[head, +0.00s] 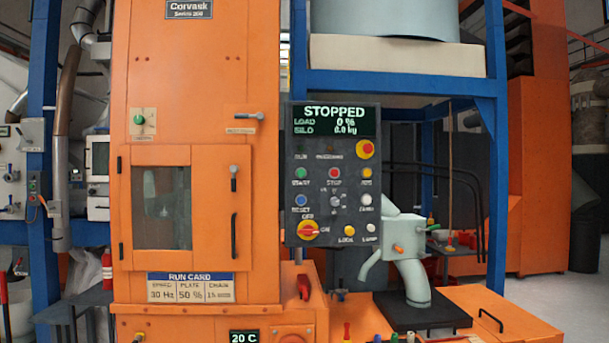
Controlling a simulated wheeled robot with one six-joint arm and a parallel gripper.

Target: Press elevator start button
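The green start button (301,173) is on the dark control panel (320,241), with a START label under it. The panel's display (334,120) reads STOPPED, with load 0 % and silo 0.0 kg. A red stop button (334,173) is just right of the green one, and a blue reset button (301,200) is below it. Nothing covers the start button. My gripper does not show in the head view.
Coloured handles (347,331) rise at the bottom edge.

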